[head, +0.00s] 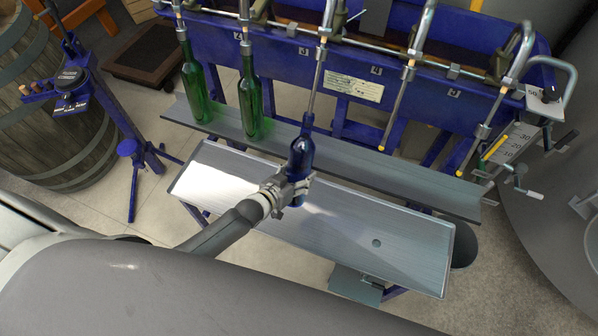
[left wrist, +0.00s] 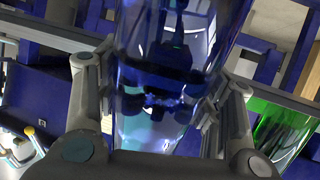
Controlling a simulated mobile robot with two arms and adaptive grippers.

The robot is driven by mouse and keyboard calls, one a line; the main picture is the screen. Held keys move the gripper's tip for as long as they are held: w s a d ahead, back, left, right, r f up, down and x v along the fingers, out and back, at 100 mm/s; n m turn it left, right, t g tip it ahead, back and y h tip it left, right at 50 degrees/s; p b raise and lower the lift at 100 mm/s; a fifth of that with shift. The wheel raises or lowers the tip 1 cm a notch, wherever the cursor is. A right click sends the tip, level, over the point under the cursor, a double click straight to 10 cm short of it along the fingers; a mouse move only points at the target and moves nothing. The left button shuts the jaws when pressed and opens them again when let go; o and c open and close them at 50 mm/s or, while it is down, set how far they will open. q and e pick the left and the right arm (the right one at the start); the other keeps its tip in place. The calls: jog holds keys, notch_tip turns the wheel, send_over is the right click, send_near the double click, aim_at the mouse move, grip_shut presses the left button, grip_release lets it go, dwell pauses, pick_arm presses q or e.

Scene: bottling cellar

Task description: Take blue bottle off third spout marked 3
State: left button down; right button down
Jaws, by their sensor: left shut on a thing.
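The blue bottle (head: 301,155) is near the middle of the head view, its neck at the lower end of the third spout (head: 316,82). I cannot tell whether the spout tip is still inside the neck. My left gripper (head: 292,190) is shut around the bottle's lower body, above the front metal tray. In the left wrist view the blue bottle (left wrist: 165,75) stands between the two fingers, with a dark liquid line across it. A small label (head: 323,50) marks the blue beam by the third spout. My right gripper is not in view.
The fourth spout (head: 397,100) and fifth spout (head: 487,120) are empty. The rail (head: 400,190) runs behind the tray (head: 400,240), whose right part is clear.

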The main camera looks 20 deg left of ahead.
pick_arm(q)
jog(key=shift+s+f+b, duration=0.4)
jog(key=shift+f+b, duration=0.25)
jog(key=shift+f, duration=0.25)
jog(key=shift+s+f+b, duration=0.45)
jog(key=shift+f+b, duration=0.15)
jog(key=shift+f, duration=0.35)
jog(key=shift+s+f+b, duration=0.4)
jog(key=shift+f+b, duration=0.25)
jog(key=shift+f, duration=0.25)
jog(key=shift+s+r+p, duration=0.3)
jog(key=shift+s+p, duration=0.05)
jog(key=shift+p, duration=0.15)
jog(key=s+r+p, duration=0.1)
jog(key=s+p, duration=0.2)
jog(key=s, duration=0.3)
jog(key=shift+a+r+p, duration=0.15)
jog(key=shift+r+p, duration=0.15)
jog(key=shift+r, duration=0.05)
jog(key=shift+s, duration=0.1)
